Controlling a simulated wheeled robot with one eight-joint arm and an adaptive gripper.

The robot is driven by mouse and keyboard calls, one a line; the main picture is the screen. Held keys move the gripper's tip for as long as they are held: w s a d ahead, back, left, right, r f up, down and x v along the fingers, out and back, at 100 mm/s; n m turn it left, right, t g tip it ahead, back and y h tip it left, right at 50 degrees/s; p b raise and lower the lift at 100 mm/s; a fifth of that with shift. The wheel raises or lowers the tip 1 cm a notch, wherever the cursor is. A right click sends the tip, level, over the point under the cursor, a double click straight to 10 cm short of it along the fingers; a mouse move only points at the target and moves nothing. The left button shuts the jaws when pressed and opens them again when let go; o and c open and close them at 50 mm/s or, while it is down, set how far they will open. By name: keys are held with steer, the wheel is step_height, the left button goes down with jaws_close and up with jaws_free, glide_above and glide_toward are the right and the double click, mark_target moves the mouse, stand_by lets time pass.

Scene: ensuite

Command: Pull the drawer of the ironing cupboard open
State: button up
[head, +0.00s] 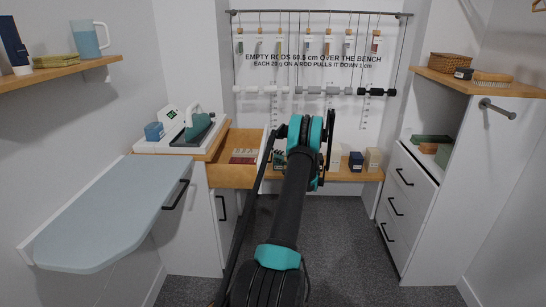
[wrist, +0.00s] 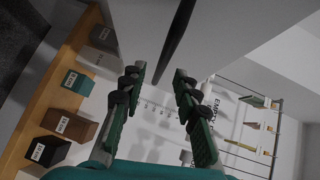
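The ironing cupboard (head: 213,210) stands at the left, white, with a wooden top and the grey-blue ironing board (head: 115,215) in front. Its wooden drawer (head: 233,174) stands out from the cupboard, its inside showing with a small reddish and white item in it. The white drawer front is partly hidden by my arm in the head view. In the wrist view a dark bar handle (wrist: 177,42) runs along a pale panel, its lower end in the gap between my fingers. My gripper (wrist: 160,72) is open, with clear space between the fingertips. My arm hides the fingers in the head view.
A scale with a green-grey iron (head: 197,128) stands on the cupboard top. A back bench holds several labelled blocks (head: 356,161). Rods hang above it. A white drawer unit (head: 405,205) stands at the right. The carpet between is clear.

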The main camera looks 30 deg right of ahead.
steer(key=v, duration=0.7)
steer(key=shift+s, duration=0.35)
steer(key=shift+d+r, duration=0.1)
